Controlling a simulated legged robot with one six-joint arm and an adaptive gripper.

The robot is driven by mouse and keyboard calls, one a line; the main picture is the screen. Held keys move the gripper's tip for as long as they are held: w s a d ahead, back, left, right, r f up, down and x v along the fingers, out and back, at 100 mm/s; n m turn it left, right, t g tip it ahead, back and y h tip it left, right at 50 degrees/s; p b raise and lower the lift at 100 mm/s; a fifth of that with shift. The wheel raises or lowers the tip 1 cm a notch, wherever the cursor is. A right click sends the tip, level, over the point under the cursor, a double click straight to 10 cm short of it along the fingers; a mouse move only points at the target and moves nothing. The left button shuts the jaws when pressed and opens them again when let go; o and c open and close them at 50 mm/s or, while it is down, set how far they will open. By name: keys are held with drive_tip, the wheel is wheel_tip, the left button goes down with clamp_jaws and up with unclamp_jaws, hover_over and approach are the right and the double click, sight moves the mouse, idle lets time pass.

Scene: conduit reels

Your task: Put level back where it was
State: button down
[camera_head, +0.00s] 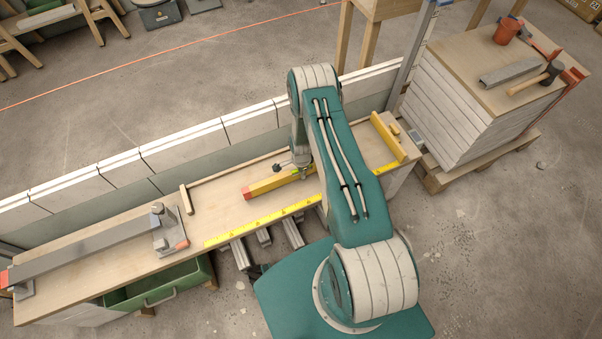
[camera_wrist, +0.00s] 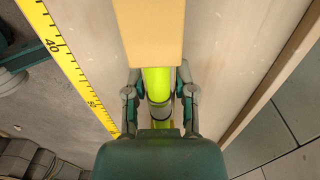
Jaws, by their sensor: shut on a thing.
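The level is a yellow bar with a red end (camera_head: 265,186), lying lengthwise along the workbench, right of its middle in the head view. In the wrist view its tan-yellow body (camera_wrist: 148,30) and bright green vial (camera_wrist: 157,80) run down the middle. My gripper (camera_wrist: 159,97) is shut on the level, one finger on each side near the vial. In the head view my arm hides most of the gripper and the level's right part. I cannot tell whether the level touches the bench top.
A yellow-wood piece (camera_head: 388,137) stands at the right end. A clamp with a red tip (camera_head: 168,232) and a grey metal bar (camera_head: 85,250) occupy the left.

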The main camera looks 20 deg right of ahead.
drive_tip(key=shift+d+f, duration=0.15)
drive_tip(key=shift+f, duration=0.5)
drive_tip(key=shift+c, duration=2.2)
unclamp_jaws()
drive_tip(key=shift+f, duration=0.1)
wheel_tip(320, 180, up, 12)
drive_tip(key=shift+r, duration=0.1)
